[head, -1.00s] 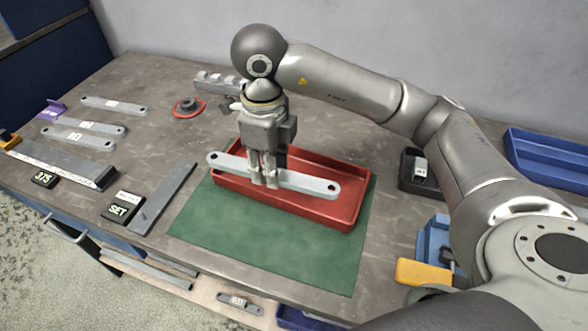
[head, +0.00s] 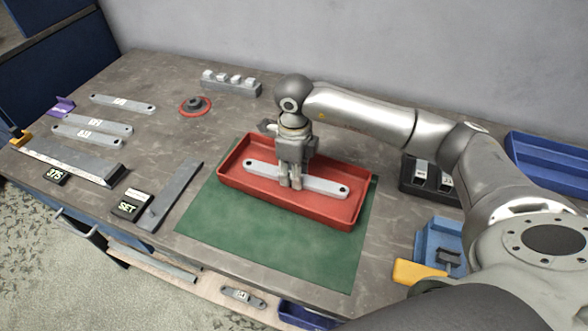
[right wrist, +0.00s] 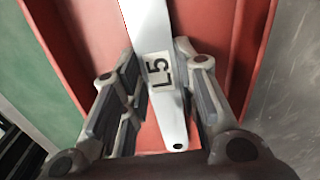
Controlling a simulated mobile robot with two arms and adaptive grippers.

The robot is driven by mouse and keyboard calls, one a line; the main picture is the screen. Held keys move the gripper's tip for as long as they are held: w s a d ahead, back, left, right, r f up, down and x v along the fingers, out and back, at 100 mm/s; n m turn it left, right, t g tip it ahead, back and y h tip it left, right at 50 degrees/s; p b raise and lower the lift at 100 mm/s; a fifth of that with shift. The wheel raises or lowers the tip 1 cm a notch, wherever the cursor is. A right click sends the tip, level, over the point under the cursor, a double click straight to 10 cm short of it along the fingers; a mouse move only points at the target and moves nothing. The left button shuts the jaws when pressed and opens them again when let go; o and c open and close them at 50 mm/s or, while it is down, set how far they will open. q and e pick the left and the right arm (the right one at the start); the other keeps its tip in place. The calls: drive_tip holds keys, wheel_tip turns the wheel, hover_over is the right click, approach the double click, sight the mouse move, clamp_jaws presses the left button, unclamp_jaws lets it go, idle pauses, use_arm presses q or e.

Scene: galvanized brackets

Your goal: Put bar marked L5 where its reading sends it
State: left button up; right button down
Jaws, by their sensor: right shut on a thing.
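The bar marked L5 (head: 322,185) is a long pale metal bar with a hole at each end. Its L5 label (right wrist: 158,71) is readable in the right wrist view. My right gripper (head: 290,186) is shut on the bar near its middle, fingers pointing down. The bar lies lengthwise within the outline of the red tray (head: 290,213); I cannot tell whether it touches the floor. In the right wrist view the fingers (right wrist: 160,100) stand either side of the bar, above the red tray (right wrist: 215,25). My left gripper is not in view.
The red tray stands on a green mat (head: 270,255). A dark holder (head: 425,187) and a blue tray (head: 548,165) are at right. A pegged block (head: 230,85) stands behind.

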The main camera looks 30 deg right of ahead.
drive_tip(key=c, duration=1.6)
unclamp_jaws()
drive_tip(key=shift+f, duration=0.2)
drive_tip(key=o, duration=0.5)
drive_tip(key=shift+r, duration=0.1)
drive_tip(key=shift+r, duration=0.25)
wheel_tip(320, 180, up, 12)
drive_tip(key=shift+f+b, duration=0.1)
drive_tip(key=shift+b, duration=0.9)
